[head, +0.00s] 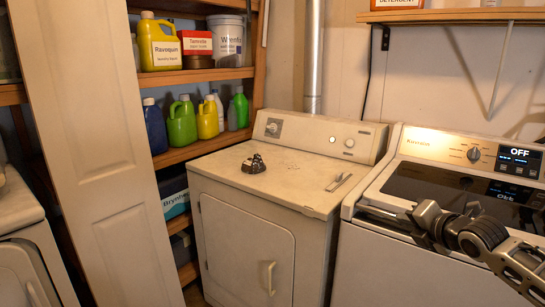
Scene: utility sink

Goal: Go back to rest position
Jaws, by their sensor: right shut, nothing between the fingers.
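My right gripper (420,218) is in front of and over the front edge of the top-loading washer (400,262) at the right. Its arm comes in from the lower right edge. The jaws are shut with nothing between them, and they are apart from the items on the dryer. My left gripper is not in view.
A white dryer (245,240) stands left of the washer, with a small dark lumpy object (254,164) and a thin pale item (340,182) on top. A wooden shelf (205,148) holds several bottles. A white panel door (90,150) stands at the left.

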